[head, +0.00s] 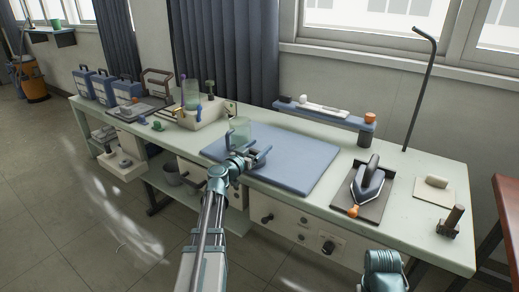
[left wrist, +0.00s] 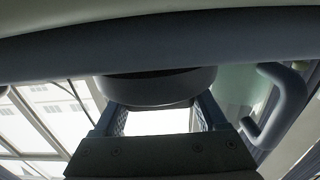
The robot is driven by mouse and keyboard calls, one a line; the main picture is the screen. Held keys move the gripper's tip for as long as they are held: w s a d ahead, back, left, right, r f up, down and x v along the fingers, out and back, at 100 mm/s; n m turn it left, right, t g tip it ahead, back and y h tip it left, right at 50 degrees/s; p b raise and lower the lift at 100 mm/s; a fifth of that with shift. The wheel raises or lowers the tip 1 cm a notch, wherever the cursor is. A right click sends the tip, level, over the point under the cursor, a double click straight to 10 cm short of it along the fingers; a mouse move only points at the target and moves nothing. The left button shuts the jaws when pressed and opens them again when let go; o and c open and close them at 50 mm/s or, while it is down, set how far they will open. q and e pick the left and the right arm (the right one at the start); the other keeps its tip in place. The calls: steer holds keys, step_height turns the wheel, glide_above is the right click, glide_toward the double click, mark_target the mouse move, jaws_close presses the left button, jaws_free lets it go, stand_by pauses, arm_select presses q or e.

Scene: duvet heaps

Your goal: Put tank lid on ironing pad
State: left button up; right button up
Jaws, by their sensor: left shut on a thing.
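My left gripper (head: 249,161) is low over the front left part of the blue ironing pad (head: 306,161). In the left wrist view the gripper (left wrist: 158,115) is shut on a dark round piece, which looks like the tank lid (left wrist: 158,88). The lid sits right against the dark edge of the pad (left wrist: 160,42) in that view; I cannot tell whether it touches. In the head view the gripper hides the lid. A translucent green tank (head: 239,130) stands just beyond the gripper; it also shows in the left wrist view (left wrist: 236,84), with a dark handle.
An iron (head: 370,182) rests on a dark plate right of the pad. A raised blue shelf (head: 325,114) stands behind. A cream tray (head: 213,113) with another green jar is to the left, with blue cases (head: 127,92) farther off. The pad's right half is clear.

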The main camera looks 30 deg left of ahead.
arm_select(q)
steer(key=shift+f, duration=0.2)
steer(key=o, duration=1.3)
steer(key=s+a, duration=0.1)
steer(key=s, duration=1.3)
steer(key=w, duration=0.6)
steer(key=w+d, duration=0.1)
steer(key=w, duration=0.1)
steer(key=shift+w+f+b, duration=0.2)
steer(key=shift+w+b, duration=0.15)
steer(key=shift+w, duration=0.05)
